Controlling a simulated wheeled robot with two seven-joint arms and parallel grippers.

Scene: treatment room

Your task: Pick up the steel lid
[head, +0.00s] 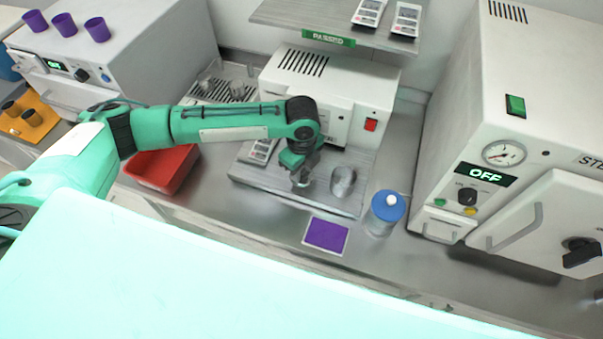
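My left arm reaches in from the left, and its gripper (302,177) points down over the grey tray-like board (290,200) in front of the white machine. The fingers are small and grey in the picture, and I cannot tell whether they are open, or whether anything is between them. A shiny steel cup-like piece (343,181) stands on the board just right of the gripper, apart from it. I cannot make out a separate steel lid; it may be hidden by the gripper. My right gripper is not in view.
A clear jar with a blue top (388,206) and a purple pad (326,235) are right and in front of the board. A red bin (163,168) is left. A white steriliser (520,150) reading OFF stands right. A shelf (320,18) hangs above.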

